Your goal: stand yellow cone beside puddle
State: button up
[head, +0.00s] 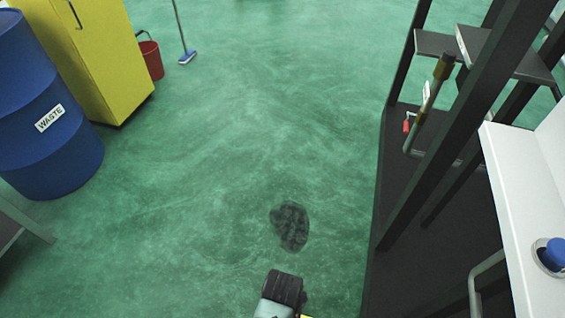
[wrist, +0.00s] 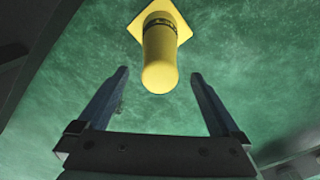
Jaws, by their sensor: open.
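The yellow cone (wrist: 160,55) shows in the wrist view with its square base away from me and its rounded tip toward my gripper. A dark marked band runs around it. My gripper (wrist: 159,78) is open, one finger on each side of the cone's tip in the picture, with green floor showing between. I cannot tell how deep the cone is between the fingers. In the head view, only a sliver of yellow shows at the bottom edge beside my wrist. The dark puddle (head: 290,226) lies on the green floor just beyond my arm.
A blue waste drum (head: 48,110) and a yellow cabinet (head: 85,55) stand at the left, with a red bucket (head: 151,58) and a broom (head: 187,57) behind. A dark shelf rack (head: 425,190) and white bench (head: 520,200) line the right. Floor around the puddle is clear.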

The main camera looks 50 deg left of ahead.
notch_tip(320, 180, up, 5)
jog(key=shift+p, duration=0.7)
jog(key=w+a+r+m+t+y, duration=0.15)
jog(key=w+r+t, duration=0.25)
jog(key=w+r, duration=0.65)
jog(key=w+d+r+m+t+y, duration=0.1)
jog(key=w+r+m+t, duration=0.15)
jog(key=w+r, duration=0.4)
jog(key=w+d+r+m+t, duration=0.15)
jog(key=w+r+t, duration=0.25)
jog(key=r, duration=0.6)
jog(key=w+d+r+m+t+y, duration=0.1)
jog(key=w+r+m+t, duration=0.15)
jog(key=w+r, duration=0.45)
jog(key=d+r+m+t, duration=0.2)
jog(key=d+r+t, duration=0.2)
jog(key=r, duration=1.1)
jog(key=s+d+r+m+t+h, duration=0.1)
jog(key=s+d+r+t, duration=0.2)
jog(key=r, duration=0.6)
jog(key=s+d+r+m+t+h, duration=0.1)
jog(key=s+d+r+m+t, duration=0.1)
jog(key=s+r, duration=0.5)
jog(key=s+d+r+m+t+h, duration=0.1)
jog(key=s+d+r+t, duration=0.3)
jog(key=r, duration=0.7)
jog(key=shift+s+d+m+t, duration=0.25)
jog(key=shift+s+m+t, duration=0.25)
jog(key=shift+m+t, duration=0.2)
